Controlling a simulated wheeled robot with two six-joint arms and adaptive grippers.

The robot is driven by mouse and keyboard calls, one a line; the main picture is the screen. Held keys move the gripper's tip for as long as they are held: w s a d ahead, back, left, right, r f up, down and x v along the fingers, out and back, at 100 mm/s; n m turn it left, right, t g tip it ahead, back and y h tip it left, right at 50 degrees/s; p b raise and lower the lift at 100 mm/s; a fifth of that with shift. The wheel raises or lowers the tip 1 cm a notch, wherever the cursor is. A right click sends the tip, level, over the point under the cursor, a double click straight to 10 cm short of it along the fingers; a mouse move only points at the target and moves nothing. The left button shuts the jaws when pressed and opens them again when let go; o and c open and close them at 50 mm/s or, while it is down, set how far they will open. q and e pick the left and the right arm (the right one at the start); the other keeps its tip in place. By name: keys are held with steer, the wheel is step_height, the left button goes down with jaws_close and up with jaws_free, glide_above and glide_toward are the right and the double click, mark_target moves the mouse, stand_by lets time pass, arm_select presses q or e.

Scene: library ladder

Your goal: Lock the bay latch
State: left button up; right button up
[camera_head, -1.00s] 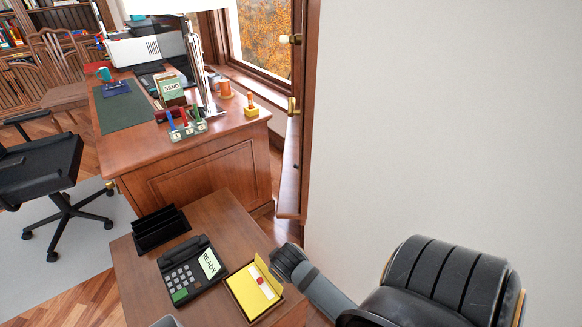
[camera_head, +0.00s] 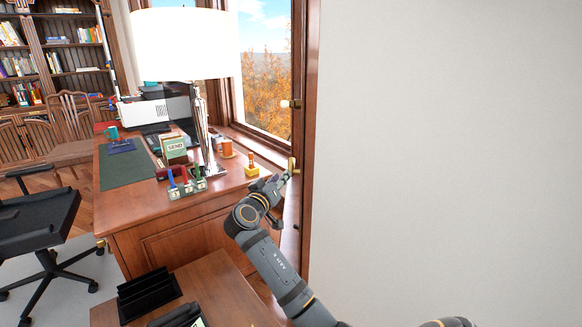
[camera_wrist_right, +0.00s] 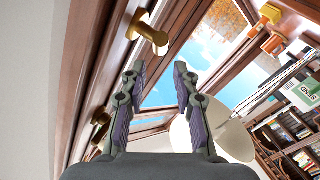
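The window frame (camera_head: 310,130) carries two brass fittings. The lower brass latch fitting (camera_head: 292,165) sits beside the tips of my right gripper (camera_head: 283,179). In the right wrist view this brass fitting (camera_wrist_right: 148,34) shows ahead of the fingertips, a little left of the gap. The upper fitting (camera_head: 290,103) has a pale knob; what seems to be it shows at the left of the wrist view (camera_wrist_right: 98,122). My right gripper's fingers (camera_wrist_right: 158,78) stand apart with nothing between them. Which fitting is the bay latch is not marked. My left gripper is not in view.
The desk (camera_head: 170,210) holds a lamp (camera_head: 185,45), a yellow-based stamp (camera_head: 252,167), a rack of coloured stamps (camera_head: 188,186) and a SEND card (camera_head: 175,150). A small table (camera_head: 225,290) stands in front. The pale wall (camera_head: 450,150) at right is bare.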

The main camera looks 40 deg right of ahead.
mark_target(289, 168)
steer(key=p+x, duration=0.1)
steer(key=x, duration=0.9)
steer(key=shift+f, duration=0.15)
jaws_close()
